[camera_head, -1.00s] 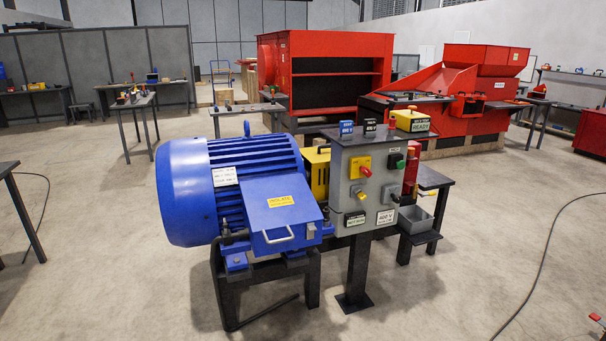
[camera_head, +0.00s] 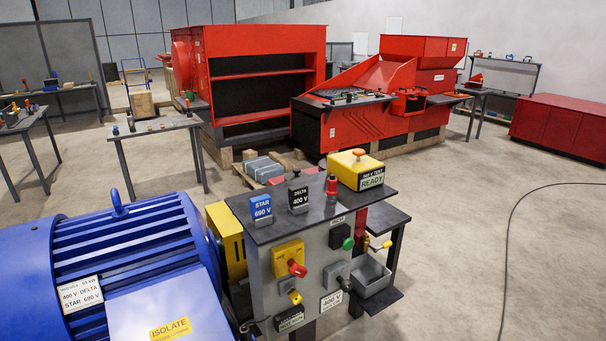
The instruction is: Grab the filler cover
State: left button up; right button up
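I cannot make out a part that is clearly the filler cover. A large blue motor (camera_head: 130,260) fills the lower left, with a "400 V DELTA / STAR 690 V" plate. A blue box (camera_head: 175,305) with a yellow "ISOLATE" label sits on its side, cut off by the bottom edge. To its right stands a grey control panel (camera_head: 315,262) with a yellow and red switch (camera_head: 289,258) and a green button (camera_head: 348,243). Neither of my grippers is in view.
The panel's dark top holds a blue "STAR" block (camera_head: 262,208), a black "DELTA" block (camera_head: 298,196) and a yellow tester (camera_head: 356,170) reading "READY". A grey bin (camera_head: 368,278) sits at its right. Red machines (camera_head: 395,95) stand behind.

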aim_at(297, 172)
jog(key=i, duration=0.2)
jog(key=l+u, duration=0.1)
jog(key=u, duration=0.45)
jog(key=i+l+u, duration=0.25)
jog(key=l, duration=0.15)
jog(key=i+l+u, duration=0.1)
jog(key=l+u, duration=0.2)
jog(key=i+l+u, duration=0.1)
jog(key=l+u, duration=0.15)
jog(key=l, duration=0.35)
jog(key=l+u, duration=0.3)
jog(key=l, duration=0.15)
jog(key=i, duration=0.05)
